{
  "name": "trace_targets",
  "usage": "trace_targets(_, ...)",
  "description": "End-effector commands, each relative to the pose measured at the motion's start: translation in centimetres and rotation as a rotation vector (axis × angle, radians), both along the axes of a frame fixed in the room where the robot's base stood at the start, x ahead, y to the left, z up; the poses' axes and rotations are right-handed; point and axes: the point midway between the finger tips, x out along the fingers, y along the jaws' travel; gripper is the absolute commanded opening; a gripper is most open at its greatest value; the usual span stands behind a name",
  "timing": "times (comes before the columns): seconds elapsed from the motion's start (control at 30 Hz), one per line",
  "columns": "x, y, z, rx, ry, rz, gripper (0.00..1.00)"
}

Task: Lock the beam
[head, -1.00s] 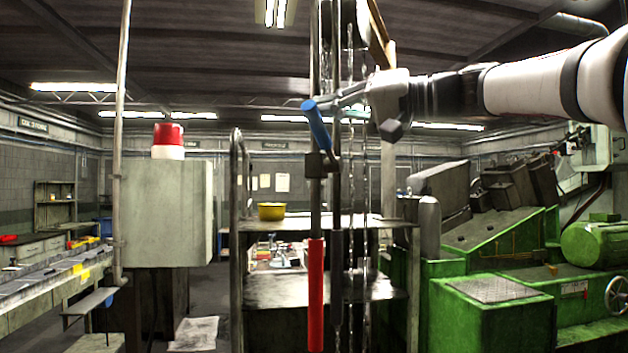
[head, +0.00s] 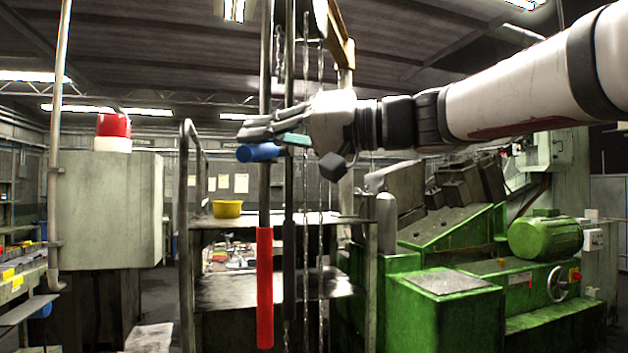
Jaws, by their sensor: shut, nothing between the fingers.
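A blue handle (head: 258,152) lies nearly level across a thin upright pole with a red sleeve (head: 264,288). A dark upright bar (head: 289,255) stands just right of that pole. I cannot tell which part is the beam; a tan slanted bar (head: 340,35) shows at the top behind the poles. My gripper (head: 243,133) is shut and empty, pointing left in front of the poles. Its fingers are just above the blue handle; I cannot tell whether they touch it. The handle's pivot is hidden.
Chains (head: 320,250) hang right of the poles. A metal shelf frame (head: 340,218) with a yellow bowl (head: 227,208) stands behind. A grey cabinet (head: 110,210) with a red lamp (head: 113,126) is at left, and a green machine (head: 455,310) at right.

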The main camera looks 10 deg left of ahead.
Motion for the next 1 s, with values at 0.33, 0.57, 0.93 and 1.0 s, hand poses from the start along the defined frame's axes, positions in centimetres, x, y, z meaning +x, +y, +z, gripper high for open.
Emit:
trace_targets(0.33,0.1,-0.3,-1.7,0.000,-0.001,0.000,0.00)
trace_targets(0.57,0.1,-4.0,-1.9,0.001,-0.002,-0.003,0.00)
trace_targets(0.93,-0.4,-9.7,-1.7,0.000,-0.001,-0.001,0.00)
trace_targets(1.0,-0.5,-10.0,-1.7,0.000,0.000,0.000,0.00)
